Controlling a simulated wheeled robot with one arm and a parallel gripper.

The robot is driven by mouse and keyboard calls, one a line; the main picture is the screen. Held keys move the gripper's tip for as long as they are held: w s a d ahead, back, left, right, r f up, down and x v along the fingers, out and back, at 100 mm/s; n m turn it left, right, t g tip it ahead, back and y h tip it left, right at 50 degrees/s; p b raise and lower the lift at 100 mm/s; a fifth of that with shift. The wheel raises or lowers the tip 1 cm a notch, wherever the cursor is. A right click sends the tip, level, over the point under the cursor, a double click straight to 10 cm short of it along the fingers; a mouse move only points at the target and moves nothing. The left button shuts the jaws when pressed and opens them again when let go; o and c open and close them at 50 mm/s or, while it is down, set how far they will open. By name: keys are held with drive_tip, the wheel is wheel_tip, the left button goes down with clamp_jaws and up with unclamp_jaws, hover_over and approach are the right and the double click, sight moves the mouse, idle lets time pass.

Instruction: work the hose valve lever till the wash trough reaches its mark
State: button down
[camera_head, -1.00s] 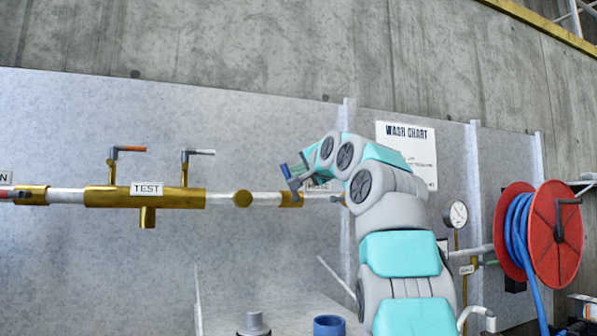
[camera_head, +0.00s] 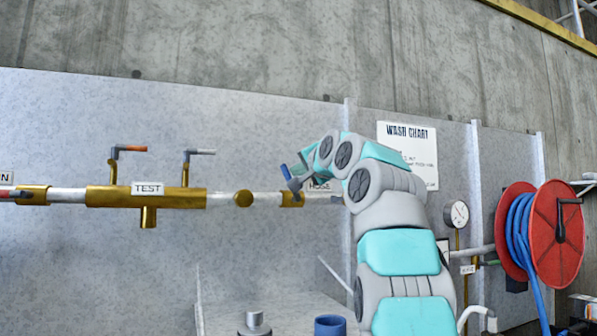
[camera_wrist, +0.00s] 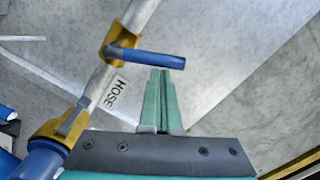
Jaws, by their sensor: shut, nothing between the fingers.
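The hose valve lever has a blue handle (camera_wrist: 150,58) on a brass valve body (camera_wrist: 120,50), beside a HOSE label (camera_wrist: 113,92) on the pipe. My gripper (camera_wrist: 160,75) is shut and empty. Its green fingertips are at the blue handle's lower edge near its free end in the wrist view; I cannot tell whether they touch. In the head view the blue lever (camera_head: 286,173) shows just left of my gripper (camera_head: 298,178), and my arm hides part of the valve and its label. The wash trough's water mark cannot be made out.
A brass TEST fitting (camera_head: 146,197) with an orange-tipped lever (camera_head: 130,149) and a grey lever (camera_head: 200,152) lies left on the same pipe. A gauge (camera_head: 456,214) and a red hose reel (camera_head: 558,235) stand right. A wash chart (camera_head: 408,150) hangs behind my arm.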

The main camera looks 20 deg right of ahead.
drive_tip(key=shift+a+n, duration=0.35)
drive_tip(key=shift+n, duration=0.05)
drive_tip(key=a+f+n+b, duration=0.4)
drive_tip(key=n, duration=0.4)
drive_tip(key=shift+a+n+h+b, duration=0.2)
drive_tip(key=shift+n+h+b, duration=0.1)
drive_tip(key=shift+f, duration=0.15)
drive_tip(key=shift+s, duration=0.1)
idle(0.7)
drive_tip(key=s+b, duration=0.2)
drive_tip(key=s, duration=0.5)
drive_tip(key=shift+s+r, duration=0.2)
drive_tip(key=shift+s, duration=0.05)
